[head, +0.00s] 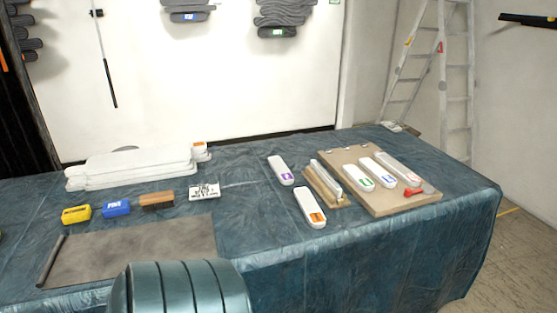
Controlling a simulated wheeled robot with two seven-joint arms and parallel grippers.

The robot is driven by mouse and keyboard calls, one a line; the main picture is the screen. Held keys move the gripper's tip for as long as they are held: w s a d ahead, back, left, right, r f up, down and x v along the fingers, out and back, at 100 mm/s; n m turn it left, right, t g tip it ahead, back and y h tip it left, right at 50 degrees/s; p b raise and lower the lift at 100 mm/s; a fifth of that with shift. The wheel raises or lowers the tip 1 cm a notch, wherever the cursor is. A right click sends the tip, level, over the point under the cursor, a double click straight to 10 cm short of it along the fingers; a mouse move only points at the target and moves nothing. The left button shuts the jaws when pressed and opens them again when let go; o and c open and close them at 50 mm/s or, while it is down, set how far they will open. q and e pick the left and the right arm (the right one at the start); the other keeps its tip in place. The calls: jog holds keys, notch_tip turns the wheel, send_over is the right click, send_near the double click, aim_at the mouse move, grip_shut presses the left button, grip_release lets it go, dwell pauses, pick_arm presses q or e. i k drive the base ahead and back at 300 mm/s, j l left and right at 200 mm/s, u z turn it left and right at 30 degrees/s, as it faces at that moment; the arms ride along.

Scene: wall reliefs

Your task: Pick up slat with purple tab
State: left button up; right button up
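The slat with the purple tab (280,169) is white with rounded ends and lies on the blue-covered table, right of the middle. Its purple label is at the near end. A similar white slat with an orange tab (309,207) lies nearer to me, a little to the right and apart from it. Nothing touches the purple-tab slat as far as I can see. Neither of my grippers is in the head view. A rounded teal part at the bottom, left of the middle, looks like part of my own body.
Right of the slats are a small wooden holder (336,199) and a board (402,206) bearing several slats and a red item (413,192).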

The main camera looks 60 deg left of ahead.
aim_at(283, 173)
jog(key=u, duration=1.75)
jog(key=i+j, duration=0.15)
jog(key=i, duration=0.15)
jog(key=i+j, duration=0.2)
jog(key=i, duration=0.1)
